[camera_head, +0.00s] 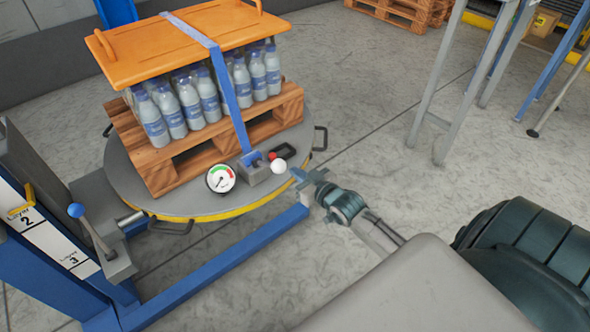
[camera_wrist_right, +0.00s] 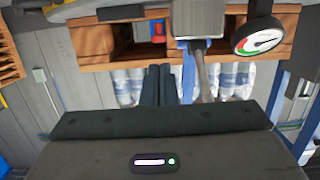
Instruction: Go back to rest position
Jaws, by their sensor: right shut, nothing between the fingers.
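My right gripper (camera_head: 298,176) is at the right edge of the round turntable (camera_head: 118,180), close to a white ball knob (camera_head: 278,167). The right wrist view shows its two dark fingers (camera_wrist_right: 158,84) together, with nothing between them. In that view they point towards the wooden pallet (camera_wrist_right: 95,42) and the bottles, which appear upside down. My left gripper is not in view.
The turntable bears the pallet (camera_head: 160,172), bottles (camera_head: 206,95), an orange board (camera_head: 140,50) and a blue strap (camera_head: 232,105). A gauge (camera_head: 221,179) and strap tensioner (camera_head: 252,168) stand in front.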

